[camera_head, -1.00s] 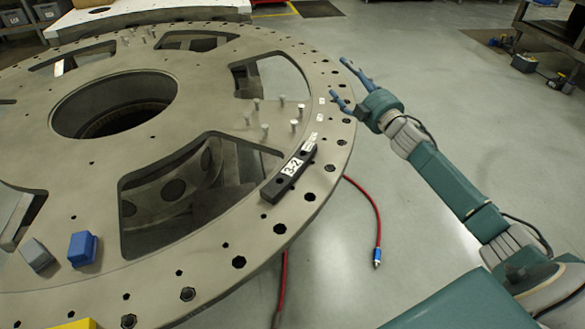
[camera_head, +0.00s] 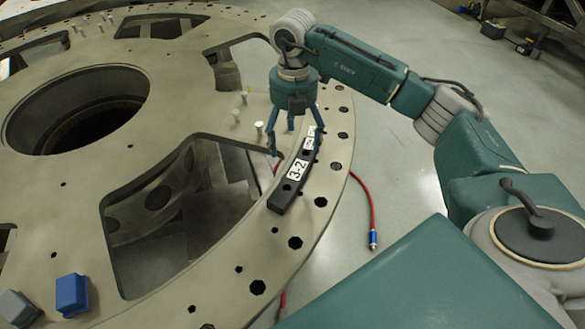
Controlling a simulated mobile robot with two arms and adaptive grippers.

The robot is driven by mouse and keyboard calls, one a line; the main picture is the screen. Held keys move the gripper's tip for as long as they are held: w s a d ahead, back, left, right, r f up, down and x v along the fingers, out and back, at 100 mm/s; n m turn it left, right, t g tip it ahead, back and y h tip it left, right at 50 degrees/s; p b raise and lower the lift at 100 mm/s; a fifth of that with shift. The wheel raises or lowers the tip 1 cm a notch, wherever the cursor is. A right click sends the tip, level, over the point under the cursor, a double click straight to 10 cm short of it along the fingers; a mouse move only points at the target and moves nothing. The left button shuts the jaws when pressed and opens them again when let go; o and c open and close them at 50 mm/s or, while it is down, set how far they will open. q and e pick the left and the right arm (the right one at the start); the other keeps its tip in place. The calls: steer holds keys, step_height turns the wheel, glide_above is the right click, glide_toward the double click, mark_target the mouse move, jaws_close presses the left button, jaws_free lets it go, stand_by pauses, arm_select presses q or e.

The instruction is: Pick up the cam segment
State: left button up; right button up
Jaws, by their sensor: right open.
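The cam segment (camera_head: 283,196) is a dark curved bar with white labels, one reading 3-2. It lies on the rim of the large round turret plate (camera_head: 325,195), near its right edge. My right gripper (camera_head: 296,155) points down over the far end of the segment, with its blue fingers open. Its fingers stand to either side of the bar; I cannot tell whether they touch it. The gripper hides part of the plate behind it. My left gripper is not in view.
Several small upright pins (camera_head: 259,128) stand on the plate left of the gripper. A blue block (camera_head: 72,294) and a grey block (camera_head: 17,309) sit at lower left. Large openings cut through the plate. A red hose (camera_head: 371,208) hangs beside the rim over the floor.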

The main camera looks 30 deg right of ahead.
mark_target(293, 168)
steer(key=f, duration=0.3)
steer(key=shift+s+f+p, duration=0.2)
steer(key=shift+f+p, duration=0.15)
steer(key=shift+f, duration=0.3)
steer(key=f, duration=0.1)
steer(key=f+p, duration=0.2)
steer(key=f, duration=0.1)
steer(key=shift+s+a, duration=0.3)
steer(key=shift+a, duration=0.05)
steer(key=shift+w+f, duration=0.1)
steer(key=shift+f, duration=0.55)
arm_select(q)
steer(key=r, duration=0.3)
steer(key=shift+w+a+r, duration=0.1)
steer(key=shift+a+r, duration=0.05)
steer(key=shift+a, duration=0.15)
arm_select(e)
steer(key=shift+r, duration=0.1)
steer(key=c, duration=1.6)
